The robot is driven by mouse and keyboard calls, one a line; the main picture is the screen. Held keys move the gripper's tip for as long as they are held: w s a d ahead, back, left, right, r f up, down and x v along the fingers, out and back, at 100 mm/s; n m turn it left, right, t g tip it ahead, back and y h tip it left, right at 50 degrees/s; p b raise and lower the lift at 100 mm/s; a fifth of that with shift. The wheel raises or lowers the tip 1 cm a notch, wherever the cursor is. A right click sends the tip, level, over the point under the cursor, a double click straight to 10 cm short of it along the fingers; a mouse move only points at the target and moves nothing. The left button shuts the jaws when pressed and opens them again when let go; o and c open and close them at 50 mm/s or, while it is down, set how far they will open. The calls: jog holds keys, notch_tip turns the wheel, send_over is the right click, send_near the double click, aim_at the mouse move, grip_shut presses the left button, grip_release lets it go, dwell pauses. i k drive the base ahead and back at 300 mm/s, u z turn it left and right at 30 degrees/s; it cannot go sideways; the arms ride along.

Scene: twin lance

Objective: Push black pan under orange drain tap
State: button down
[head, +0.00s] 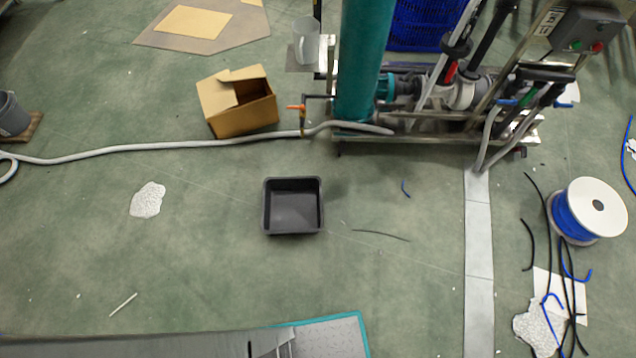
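The black pan (293,211) is a square, open-topped tray. It lies flat on the green floor near the middle of the head view and looks empty. The orange drain tap (297,107) is a small orange handle on a thin pipe at the left end of the pump skid, beside the teal column. The pan is on the near side of the tap, apart from it, with bare floor and a grey hose between. I cannot make out my gripper in this view.
The grey hose (150,147) runs across the floor to the skid, passing close by the tap. A cardboard box (245,115) stands left of the tap. A pale patch (147,199) lies left of the pan. A cable spool (598,206) and loose cables are at right. Floor around the pan is mostly clear.

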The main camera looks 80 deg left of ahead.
aim_at(292, 205)
jog(key=k, duration=0.95)
jog(key=u, duration=1.1)
